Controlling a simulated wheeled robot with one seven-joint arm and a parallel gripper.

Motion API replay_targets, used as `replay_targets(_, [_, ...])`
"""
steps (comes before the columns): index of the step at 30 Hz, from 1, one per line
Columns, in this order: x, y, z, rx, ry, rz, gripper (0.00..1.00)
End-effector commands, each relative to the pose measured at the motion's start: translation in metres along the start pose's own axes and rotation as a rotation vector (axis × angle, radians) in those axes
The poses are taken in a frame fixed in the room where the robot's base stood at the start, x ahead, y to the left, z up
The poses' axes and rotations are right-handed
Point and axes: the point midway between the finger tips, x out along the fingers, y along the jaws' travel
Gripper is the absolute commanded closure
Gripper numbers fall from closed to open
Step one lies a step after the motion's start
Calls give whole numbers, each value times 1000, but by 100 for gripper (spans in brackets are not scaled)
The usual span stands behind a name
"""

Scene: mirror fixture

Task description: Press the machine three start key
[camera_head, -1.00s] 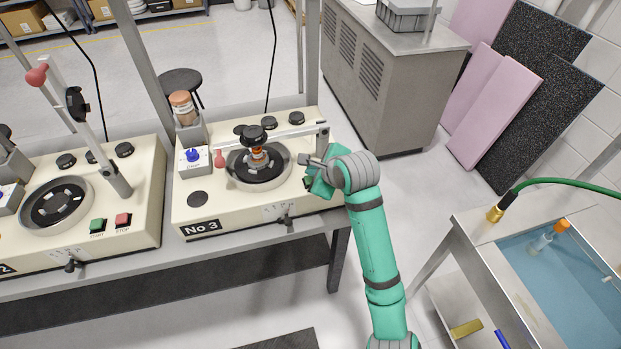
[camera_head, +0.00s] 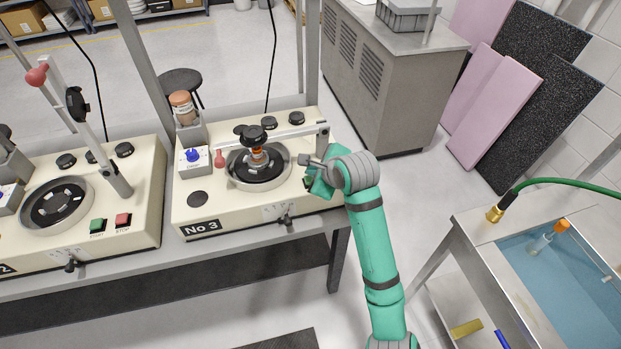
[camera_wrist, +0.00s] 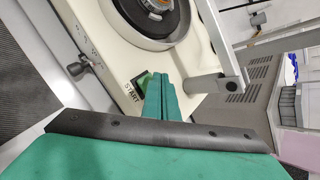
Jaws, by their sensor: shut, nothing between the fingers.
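Machine three (camera_head: 228,215), a cream box labelled No 3, stands on the bench with a dark round plate in a ring in its middle. Its green start key (camera_wrist: 142,80) shows in the wrist view beside the START label. My gripper (camera_wrist: 161,77) is shut and empty, with its green fingertips right at the key and covering part of it. I cannot tell whether they touch it or press it in. In the head view my gripper (camera_head: 310,187) is at the machine's front right and hides most of the key area. The stop key is hidden there.
A lever arm (camera_head: 275,137) with a red knob reaches across the plate, and its post stands close behind my gripper. A small box with a blue knob (camera_head: 194,156) sits at the machine's left. Machine two (camera_head: 145,180) stands further left. A sink (camera_head: 470,228) is at right.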

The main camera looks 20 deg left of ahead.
Motion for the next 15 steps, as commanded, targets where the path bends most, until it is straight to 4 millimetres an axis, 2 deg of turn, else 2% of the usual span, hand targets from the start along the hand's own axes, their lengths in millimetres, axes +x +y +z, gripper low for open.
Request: replay_targets(15, [5, 4, -4, 0, 1, 1, 100])
